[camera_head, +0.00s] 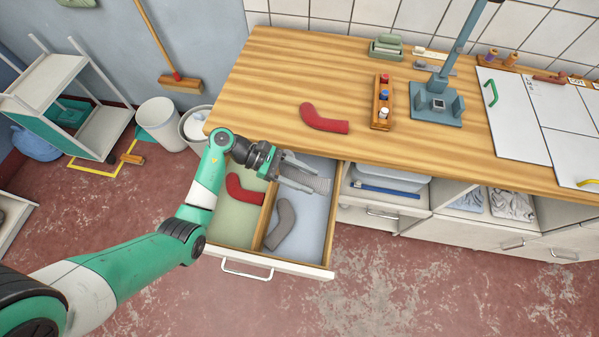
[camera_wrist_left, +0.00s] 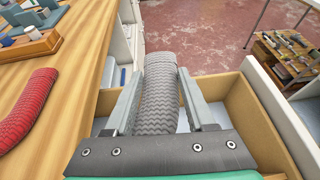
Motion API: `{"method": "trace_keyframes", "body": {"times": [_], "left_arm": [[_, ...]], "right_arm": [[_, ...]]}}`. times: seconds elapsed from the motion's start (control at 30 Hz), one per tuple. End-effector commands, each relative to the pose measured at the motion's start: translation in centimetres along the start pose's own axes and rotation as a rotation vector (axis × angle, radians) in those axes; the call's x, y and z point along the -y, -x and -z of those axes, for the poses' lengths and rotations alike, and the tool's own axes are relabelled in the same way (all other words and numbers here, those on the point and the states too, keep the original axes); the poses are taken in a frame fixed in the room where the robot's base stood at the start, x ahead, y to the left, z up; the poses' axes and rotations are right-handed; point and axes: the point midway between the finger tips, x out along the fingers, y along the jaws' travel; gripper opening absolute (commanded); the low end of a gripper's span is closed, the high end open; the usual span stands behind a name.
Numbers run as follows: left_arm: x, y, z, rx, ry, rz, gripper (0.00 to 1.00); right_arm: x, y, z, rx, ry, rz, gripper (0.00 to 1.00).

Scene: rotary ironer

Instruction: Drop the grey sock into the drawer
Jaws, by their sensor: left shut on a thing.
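My left gripper (camera_head: 303,172) is shut on a grey ribbed sock (camera_head: 318,184) and holds it over the back of the open drawer (camera_head: 290,267). In the left wrist view the same sock (camera_wrist_left: 160,90) sits between the two fingers. The drawer has a divider (camera_head: 265,214). A red sock (camera_head: 243,190) lies in the green-lined left compartment. Another grey sock (camera_head: 281,224) lies in the pale blue right compartment. The held sock is above the right compartment; I cannot tell its exact height. My right gripper is not in view.
A red sock (camera_head: 324,120) lies on the wooden worktop (camera_head: 270,80) behind the drawer. A wooden rack of spools (camera_head: 382,102) and a blue-grey stand (camera_head: 436,104) are further right. Bins (camera_head: 160,123) stand left of the counter.

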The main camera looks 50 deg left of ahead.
Motion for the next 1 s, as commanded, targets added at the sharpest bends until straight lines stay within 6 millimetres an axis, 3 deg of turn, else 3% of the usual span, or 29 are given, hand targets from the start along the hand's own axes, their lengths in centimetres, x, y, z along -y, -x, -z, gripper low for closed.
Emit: {"method": "trace_keyframes", "body": {"times": [0.5,0.83,0.87,1.0], "left_arm": [[0.0,-2.1,5.3,0.000,0.002,0.000,0.04],[0.0,-2.2,5.5,0.000,0.001,0.000,0.04],[0.0,-2.2,5.5,0.000,0.001,0.000,0.60],[0.0,-2.2,5.5,0.000,0.001,0.000,0.86]], "right_arm": [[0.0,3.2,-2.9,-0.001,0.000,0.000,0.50],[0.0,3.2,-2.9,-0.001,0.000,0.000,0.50],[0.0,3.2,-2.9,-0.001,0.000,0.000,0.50],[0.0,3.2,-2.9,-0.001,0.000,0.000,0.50]]}}
